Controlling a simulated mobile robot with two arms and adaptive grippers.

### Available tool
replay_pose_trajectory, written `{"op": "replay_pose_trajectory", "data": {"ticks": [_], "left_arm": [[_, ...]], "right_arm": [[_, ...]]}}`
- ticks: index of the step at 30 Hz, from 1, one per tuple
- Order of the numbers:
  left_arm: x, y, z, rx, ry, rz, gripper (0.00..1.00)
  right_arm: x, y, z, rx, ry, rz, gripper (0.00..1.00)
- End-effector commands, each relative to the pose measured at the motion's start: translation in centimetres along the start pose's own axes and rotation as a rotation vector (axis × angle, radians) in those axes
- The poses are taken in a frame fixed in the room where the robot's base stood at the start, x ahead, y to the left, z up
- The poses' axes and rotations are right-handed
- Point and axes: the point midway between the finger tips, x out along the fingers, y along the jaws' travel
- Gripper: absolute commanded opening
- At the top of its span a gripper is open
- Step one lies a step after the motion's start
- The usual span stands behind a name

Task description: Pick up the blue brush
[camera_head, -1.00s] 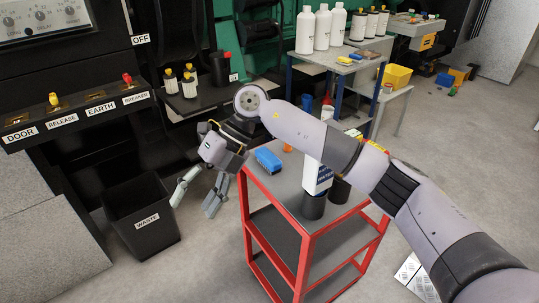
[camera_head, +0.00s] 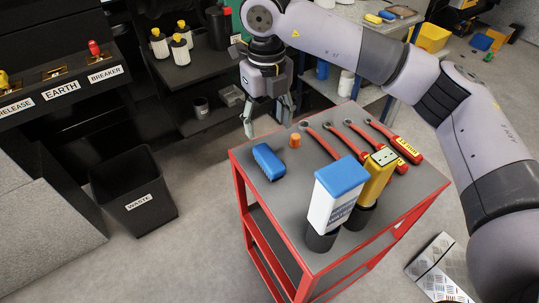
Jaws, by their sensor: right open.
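The blue brush (camera_head: 268,161) lies on the grey top of the red cart (camera_head: 275,205), near its left edge. My right gripper (camera_head: 266,121) points down just beyond the cart's far left edge, above and behind the brush in the picture. Its fingers are apart and empty, and it does not touch the brush. The brush is in full view. My left gripper is not in view.
On the cart stand a blue-capped white bottle (camera_head: 337,195) and a yellow device (camera_head: 377,175), both in dark cups. An orange piece (camera_head: 295,140) and several red-handled wrenches (camera_head: 350,143) lie near the brush. A waste bin (camera_head: 133,190) stands left on the floor.

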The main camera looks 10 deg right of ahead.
Motion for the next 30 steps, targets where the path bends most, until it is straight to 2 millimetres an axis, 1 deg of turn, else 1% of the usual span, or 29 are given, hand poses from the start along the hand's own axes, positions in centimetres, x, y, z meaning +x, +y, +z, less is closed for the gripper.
{"op": "replay_pose_trajectory", "data": {"ticks": [1,3,6,9,12,15,18,23,25,27,30], "left_arm": [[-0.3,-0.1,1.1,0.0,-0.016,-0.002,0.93],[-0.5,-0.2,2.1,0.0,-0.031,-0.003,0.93],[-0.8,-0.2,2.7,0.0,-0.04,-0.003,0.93],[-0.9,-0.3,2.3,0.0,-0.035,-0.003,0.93],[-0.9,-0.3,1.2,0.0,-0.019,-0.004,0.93],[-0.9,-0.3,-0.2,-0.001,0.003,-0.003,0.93],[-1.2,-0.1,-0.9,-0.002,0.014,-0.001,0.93],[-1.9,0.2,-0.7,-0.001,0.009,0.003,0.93],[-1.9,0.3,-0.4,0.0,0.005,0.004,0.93],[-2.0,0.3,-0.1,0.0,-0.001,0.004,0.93],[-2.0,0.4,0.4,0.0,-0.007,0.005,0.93]], "right_arm": [[1.2,0.0,-0.1,-0.001,0.004,0.001,0.58],[2.8,0.0,-0.1,0.0,0.004,0.002,0.58],[4.8,0.0,-0.1,0.0,0.004,0.002,0.58],[6.5,0.0,-0.1,0.0,0.002,0.002,0.58],[7.5,0.0,0.0,0.0,0.001,0.003,0.58],[8.0,0.0,0.0,0.0,0.0,0.002,0.58],[8.8,-0.3,-0.1,0.001,0.001,0.002,0.58],[11.2,-0.8,-0.4,0.0,0.004,0.002,0.58],[12.2,-0.7,-0.3,0.0,0.002,0.004,0.58],[12.8,-0.8,-0.3,0.0,0.001,0.002,0.58],[13.2,-0.7,-0.3,0.0,0.0,0.003,0.58]]}}
